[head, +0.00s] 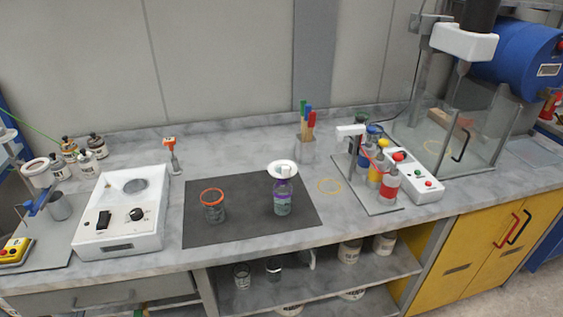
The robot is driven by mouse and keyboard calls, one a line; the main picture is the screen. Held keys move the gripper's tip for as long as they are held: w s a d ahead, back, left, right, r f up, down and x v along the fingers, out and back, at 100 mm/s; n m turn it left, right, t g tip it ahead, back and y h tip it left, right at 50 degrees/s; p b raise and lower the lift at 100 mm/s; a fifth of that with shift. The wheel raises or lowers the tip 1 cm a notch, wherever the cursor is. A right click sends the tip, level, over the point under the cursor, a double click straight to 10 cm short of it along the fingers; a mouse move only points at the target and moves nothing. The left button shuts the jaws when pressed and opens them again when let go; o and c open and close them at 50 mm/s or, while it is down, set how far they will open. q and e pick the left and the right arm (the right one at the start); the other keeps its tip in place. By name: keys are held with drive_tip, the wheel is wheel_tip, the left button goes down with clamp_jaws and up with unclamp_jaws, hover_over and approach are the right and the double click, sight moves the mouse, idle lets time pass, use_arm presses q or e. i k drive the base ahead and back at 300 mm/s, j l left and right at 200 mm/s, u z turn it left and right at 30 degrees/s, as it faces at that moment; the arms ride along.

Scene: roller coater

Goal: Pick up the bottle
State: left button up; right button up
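A bottle (283,199) with a purple and pale label stands upright on the dark mat (240,233) on the bench. A white round piece (283,169) is at its top; I cannot tell whether it is a cap or something resting on it. A glass jar (212,207) with an orange rim stands on the same mat, to the left of the bottle and apart from it. Neither of my grippers shows in the head view.
A white device with a knob (120,233) stands left of the mat. A rack with coloured cylinders (373,177) and a white control box (415,176) stand to the right. A cup of coloured-handled tools (305,148) is behind. The bench (240,155) behind the mat is mostly clear.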

sight(283, 189)
drive_tip(key=i+l+u, duration=0.2)
drive_tip(key=i+l, duration=0.15)
drive_tip(key=i+l+u, duration=0.15)
drive_tip(key=i+l, duration=0.15)
drive_tip(key=l, duration=0.15)
